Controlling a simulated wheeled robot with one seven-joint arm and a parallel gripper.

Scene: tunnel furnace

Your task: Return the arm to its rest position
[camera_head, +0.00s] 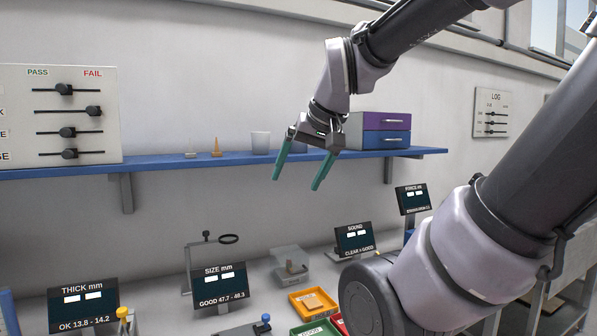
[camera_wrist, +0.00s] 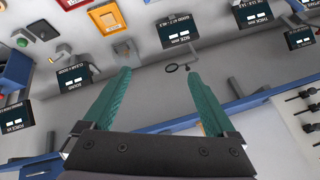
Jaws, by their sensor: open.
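My gripper (camera_head: 297,172) has two green fingers, spread apart and pointing down, with nothing between them. In the head view it hangs in front of the blue wall shelf (camera_head: 225,163), just left of the purple and blue drawer box (camera_head: 386,141). My arm reaches in from the upper right and bends down at the wrist. In the wrist view the gripper (camera_wrist: 163,75) is open over the bench, and the blue shelf (camera_wrist: 243,105) passes close behind its fingers.
Below stand the THICK display (camera_head: 83,303), the SIZE display (camera_head: 220,287), the SOUND display (camera_head: 355,239) and a magnifier stand (camera_head: 200,262). An orange tray (camera_head: 312,303) lies on the bench. A slider panel (camera_head: 60,113) is on the left wall. A white cup (camera_head: 260,142) stands on the shelf.

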